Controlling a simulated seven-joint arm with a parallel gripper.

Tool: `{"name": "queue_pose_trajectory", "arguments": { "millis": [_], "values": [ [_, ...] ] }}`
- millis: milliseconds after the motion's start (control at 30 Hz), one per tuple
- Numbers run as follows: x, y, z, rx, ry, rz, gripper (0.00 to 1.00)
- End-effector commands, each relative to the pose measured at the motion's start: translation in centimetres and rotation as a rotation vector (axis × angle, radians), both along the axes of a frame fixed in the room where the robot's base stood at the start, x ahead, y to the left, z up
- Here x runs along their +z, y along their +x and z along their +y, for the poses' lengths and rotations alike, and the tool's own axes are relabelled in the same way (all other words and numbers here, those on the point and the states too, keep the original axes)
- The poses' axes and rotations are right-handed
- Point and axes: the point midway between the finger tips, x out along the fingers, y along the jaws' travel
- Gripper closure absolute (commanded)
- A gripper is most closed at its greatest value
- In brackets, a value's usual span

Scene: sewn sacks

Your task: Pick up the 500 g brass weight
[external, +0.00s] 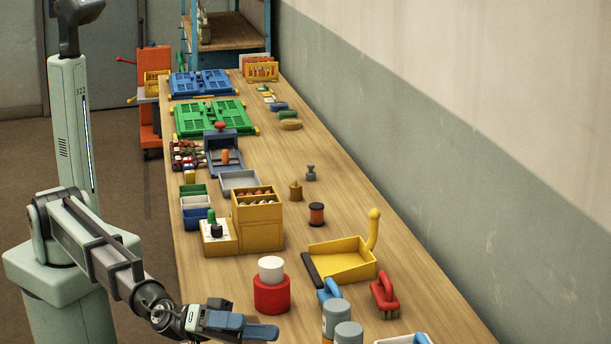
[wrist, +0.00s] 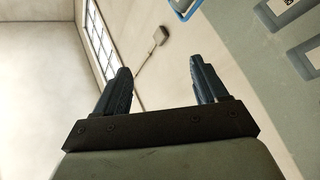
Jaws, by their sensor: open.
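A small brass-coloured weight (external: 295,191) with a knob on top stands upright on the wooden table, right of the yellow drawer box. A grey weight of similar shape (external: 311,173) stands just behind it to the right. No mass marking can be read on either. My gripper (external: 258,327) is at the near left edge of the table, far in front of the weights. In the wrist view my gripper (wrist: 161,85) has its two dark fingers wide apart with nothing between them. Neither weight shows in the wrist view, which faces a wall and window.
A red and white cylinder (external: 272,294) stands close behind my gripper. A yellow dustpan (external: 343,259), a red brush (external: 384,296) and grey-topped cans (external: 348,333) are to the right. A dark spool (external: 317,214) stands near the brass weight. Table to the weights' right is clear.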

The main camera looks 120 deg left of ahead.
Motion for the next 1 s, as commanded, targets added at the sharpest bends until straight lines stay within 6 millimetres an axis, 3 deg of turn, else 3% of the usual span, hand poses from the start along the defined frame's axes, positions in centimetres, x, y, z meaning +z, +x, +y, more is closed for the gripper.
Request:
{"name": "queue_pose_trajectory", "arguments": {
  "millis": [33, 133, 367, 667, 1000],
  "values": [
    [1.7, 0.4, 2.7, 0.021, 0.004, -0.004, 0.28],
    [3.7, 1.2, 7.1, 0.047, 0.026, 0.003, 0.28],
    [5.7, 2.4, 16.8, 0.093, 0.113, 0.067, 0.28],
    [5.0, 2.5, 29.3, 0.144, 0.248, 0.222, 0.28],
    [2.5, -0.8, 44.0, 0.207, 0.368, 0.455, 0.28]
  ]
}}
